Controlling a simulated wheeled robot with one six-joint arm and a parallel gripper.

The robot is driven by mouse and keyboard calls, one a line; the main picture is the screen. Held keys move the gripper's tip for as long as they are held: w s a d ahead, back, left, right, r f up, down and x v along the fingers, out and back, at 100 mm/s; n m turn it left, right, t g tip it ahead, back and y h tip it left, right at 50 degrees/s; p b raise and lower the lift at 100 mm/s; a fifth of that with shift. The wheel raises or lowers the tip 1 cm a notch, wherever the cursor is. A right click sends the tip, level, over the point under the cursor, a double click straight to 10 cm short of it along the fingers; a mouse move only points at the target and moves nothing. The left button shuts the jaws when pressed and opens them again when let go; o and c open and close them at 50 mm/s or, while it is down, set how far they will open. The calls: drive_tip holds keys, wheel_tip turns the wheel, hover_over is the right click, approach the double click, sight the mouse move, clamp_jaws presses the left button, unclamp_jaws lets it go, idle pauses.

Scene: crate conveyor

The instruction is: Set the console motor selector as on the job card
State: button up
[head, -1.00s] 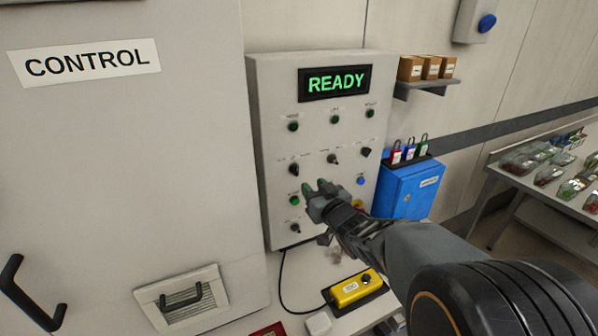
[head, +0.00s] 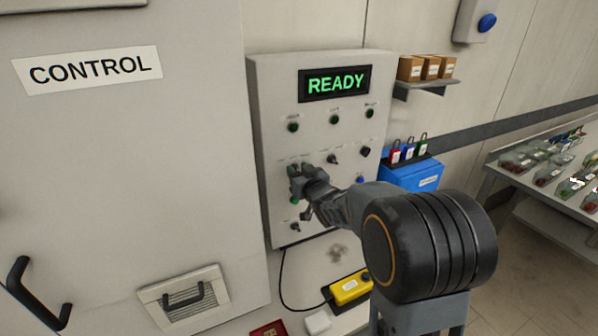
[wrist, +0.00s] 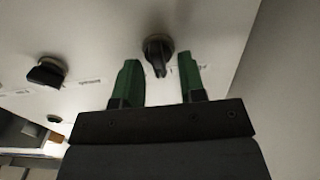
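The grey console (head: 272,100) stands upright with a green READY display (head: 335,83), several lamps and dark selector knobs. My gripper (head: 298,170) is in front of the left end of the middle knob row and hides the knob there. In the wrist view my gripper (wrist: 160,80) has its two green fingers apart. A dark selector knob (wrist: 158,52) shows between and just beyond the fingertips, and I cannot tell whether they touch it. Another knob (wrist: 47,72) is to its left. The knob labels are too small to read. I cannot make out a job card.
A blue box (head: 412,176) with padlocks on top is right of the console. A shelf with small cartons (head: 430,68) is at upper right. The large CONTROL cabinet (head: 120,170) stands at left.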

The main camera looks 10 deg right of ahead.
clamp_jaws()
drive_tip(key=shift+m, duration=0.3)
drive_tip(key=shift+d+f+m, duration=0.1)
drive_tip(key=shift+d+m, duration=0.05)
drive_tip(key=shift+m, duration=2.1)
drive_tip(key=shift+d+m, duration=0.15)
drive_tip(key=shift+m, duration=2.1)
unclamp_jaws()
